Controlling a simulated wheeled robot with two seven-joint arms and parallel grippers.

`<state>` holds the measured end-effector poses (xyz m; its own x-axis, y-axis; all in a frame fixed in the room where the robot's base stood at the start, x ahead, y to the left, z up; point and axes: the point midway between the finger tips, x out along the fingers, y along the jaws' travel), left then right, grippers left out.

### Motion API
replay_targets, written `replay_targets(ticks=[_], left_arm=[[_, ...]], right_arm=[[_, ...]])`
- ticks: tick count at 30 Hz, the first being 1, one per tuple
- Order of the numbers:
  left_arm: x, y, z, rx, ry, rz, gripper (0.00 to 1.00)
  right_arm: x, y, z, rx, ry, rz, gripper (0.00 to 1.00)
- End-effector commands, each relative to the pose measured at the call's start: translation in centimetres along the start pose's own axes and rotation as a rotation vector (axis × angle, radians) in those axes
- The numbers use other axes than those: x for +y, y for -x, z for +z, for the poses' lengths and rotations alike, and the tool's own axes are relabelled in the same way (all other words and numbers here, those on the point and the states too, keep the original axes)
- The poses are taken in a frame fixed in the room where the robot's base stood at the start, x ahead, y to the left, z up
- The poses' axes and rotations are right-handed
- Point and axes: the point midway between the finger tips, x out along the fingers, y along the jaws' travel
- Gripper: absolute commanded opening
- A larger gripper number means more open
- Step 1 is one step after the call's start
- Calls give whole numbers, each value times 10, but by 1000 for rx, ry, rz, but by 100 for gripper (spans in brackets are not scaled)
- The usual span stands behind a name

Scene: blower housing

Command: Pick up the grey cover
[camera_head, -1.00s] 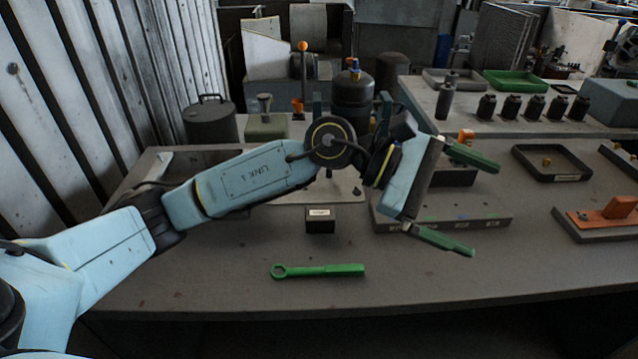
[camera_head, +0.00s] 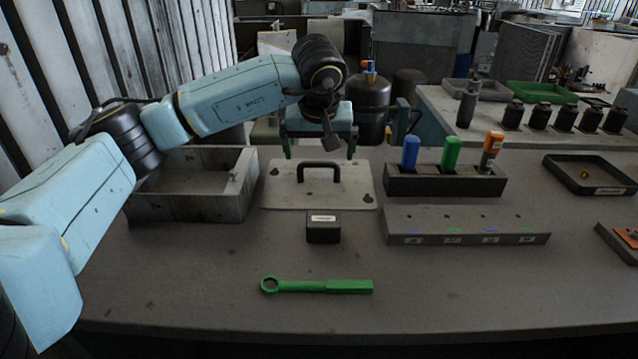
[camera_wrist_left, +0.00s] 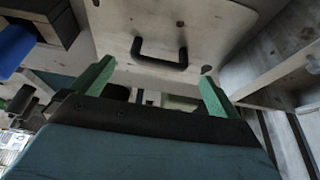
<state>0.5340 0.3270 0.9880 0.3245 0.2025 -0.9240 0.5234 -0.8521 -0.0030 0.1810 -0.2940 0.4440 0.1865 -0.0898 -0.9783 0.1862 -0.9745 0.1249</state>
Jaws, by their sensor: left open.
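The grey cover (camera_head: 285,197) is a flat, light grey plate with a black arched handle (camera_head: 319,166) on top. It lies on the table at the centre of the head view. In the left wrist view the cover (camera_wrist_left: 215,25) and its handle (camera_wrist_left: 160,63) show at the top. My left gripper (camera_head: 319,152) points down at the back edge of the cover in the head view, open and empty. Its two green fingers (camera_wrist_left: 157,72) are spread wide in the wrist view, with the handle between their lines but not gripped. My right gripper is not in view.
A grey open box (camera_head: 190,208) stands left of the cover. A small black block (camera_head: 323,232) sits in front, and a green ring wrench (camera_head: 318,286) lies nearer. Right are a dark holder (camera_head: 430,184) with coloured handles and a grey slotted bar (camera_head: 465,232). The front table is mostly clear.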

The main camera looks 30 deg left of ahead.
Motion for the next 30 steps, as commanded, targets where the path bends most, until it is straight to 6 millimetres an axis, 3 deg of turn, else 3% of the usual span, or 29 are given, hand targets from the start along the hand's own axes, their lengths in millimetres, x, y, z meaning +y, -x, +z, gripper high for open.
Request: replay_targets(ticks=[8, 18, 27, 30], left_arm=[[0, -23, 0, 0, 0, 2, 100], [-2, -65, -4, -2, 2, 2, 100], [-2, -70, -6, 0, 0, 3, 100], [-2, -70, -5, 0, 0, 3, 90]], right_arm=[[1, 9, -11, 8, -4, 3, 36], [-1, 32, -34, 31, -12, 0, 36], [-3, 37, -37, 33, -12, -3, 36], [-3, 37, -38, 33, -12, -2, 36]])
